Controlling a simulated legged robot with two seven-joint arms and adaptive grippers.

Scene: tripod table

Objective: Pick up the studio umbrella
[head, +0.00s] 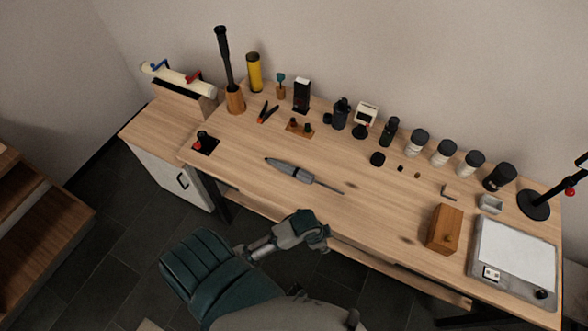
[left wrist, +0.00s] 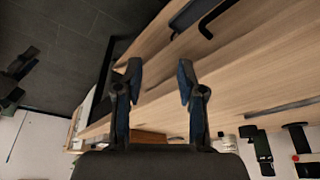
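What looks like the folded studio umbrella is a grey, tapered bundle (head: 291,171) with a thin shaft, lying flat near the middle of the wooden table (head: 250,146) in the head view. Its pointed end faces left and its shaft faces right. My left gripper (head: 316,232) is at the table's front edge, in front of the umbrella and apart from it. In the left wrist view my left gripper (left wrist: 159,85) has its two fingers spread, with nothing between them. A thin grey piece (left wrist: 280,108) at the right may be part of the umbrella. My right gripper is not visible.
A black upright tool in a wooden holder (head: 236,99), a yellow cylinder (head: 254,72) and several dark and white containers line the back. A wooden box (head: 444,228) and a pale flat panel (head: 514,255) are at the right. The tabletop around the umbrella is mostly clear.

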